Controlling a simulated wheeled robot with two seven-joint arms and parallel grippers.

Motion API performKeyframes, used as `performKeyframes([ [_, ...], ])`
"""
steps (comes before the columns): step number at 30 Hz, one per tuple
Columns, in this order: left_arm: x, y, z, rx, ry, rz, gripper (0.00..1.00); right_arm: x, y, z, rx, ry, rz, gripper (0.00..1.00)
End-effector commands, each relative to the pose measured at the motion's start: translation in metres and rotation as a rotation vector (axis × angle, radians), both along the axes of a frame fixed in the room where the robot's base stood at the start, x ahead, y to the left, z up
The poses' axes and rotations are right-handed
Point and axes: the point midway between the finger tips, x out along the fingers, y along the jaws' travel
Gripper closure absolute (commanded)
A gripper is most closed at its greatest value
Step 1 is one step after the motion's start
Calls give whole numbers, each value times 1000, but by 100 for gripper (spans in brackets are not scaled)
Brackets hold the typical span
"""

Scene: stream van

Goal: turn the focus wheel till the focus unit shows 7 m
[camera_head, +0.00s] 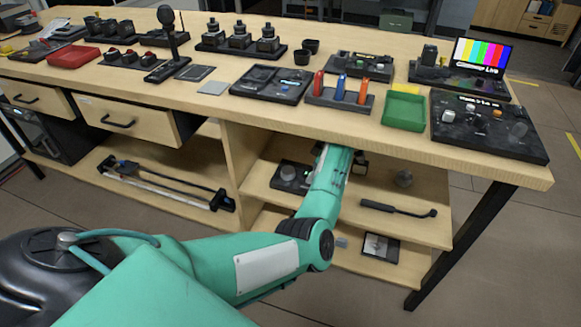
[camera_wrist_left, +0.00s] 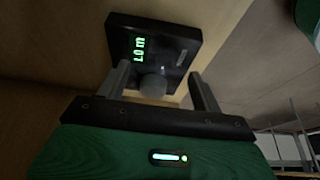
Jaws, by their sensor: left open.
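The focus unit (camera_wrist_left: 180,38) is a dark square box in the left wrist view. Its lit green display (camera_wrist_left: 139,48) stands sideways and seems to read 1.0 m, though the first digit is hard to read. The round grey focus wheel (camera_wrist_left: 153,86) sits at the unit's near edge. My left gripper (camera_wrist_left: 158,72) is open, with one finger on each side of the wheel; I cannot tell whether they touch it. In the head view my left arm reaches under the tabletop and the gripper's fingers are hidden. My right gripper is not in view.
A dark box with a round knob (camera_head: 288,174) stands on the upper shelf (camera_head: 415,228), left of my forearm. A black handle (camera_head: 398,209) lies on the right. The tabletop (camera_head: 330,128) overhangs the shelf. A wooden divider (camera_head: 235,155) stands at the left.

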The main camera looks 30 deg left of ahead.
Motion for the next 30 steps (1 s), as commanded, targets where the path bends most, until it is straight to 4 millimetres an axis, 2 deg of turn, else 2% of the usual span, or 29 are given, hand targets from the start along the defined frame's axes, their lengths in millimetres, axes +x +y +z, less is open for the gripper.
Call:
performKeyframes([
  [3, -6, 28, 0, 3, -2, 4, 33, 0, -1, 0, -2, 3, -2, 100],
  [11, -19, 78, 0, 2, -2, 2, 33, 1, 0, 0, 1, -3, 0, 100],
  [13, -20, 80, -11, 1, 2, -1, 33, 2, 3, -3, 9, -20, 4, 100],
  [18, -21, 86, -24, 0, -1, -1, 33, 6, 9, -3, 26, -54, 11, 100],
  [28, -21, 87, -27, 0, -1, -1, 33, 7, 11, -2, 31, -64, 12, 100],
  [30, -21, 87, -27, 0, -1, -1, 45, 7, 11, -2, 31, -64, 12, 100],
])
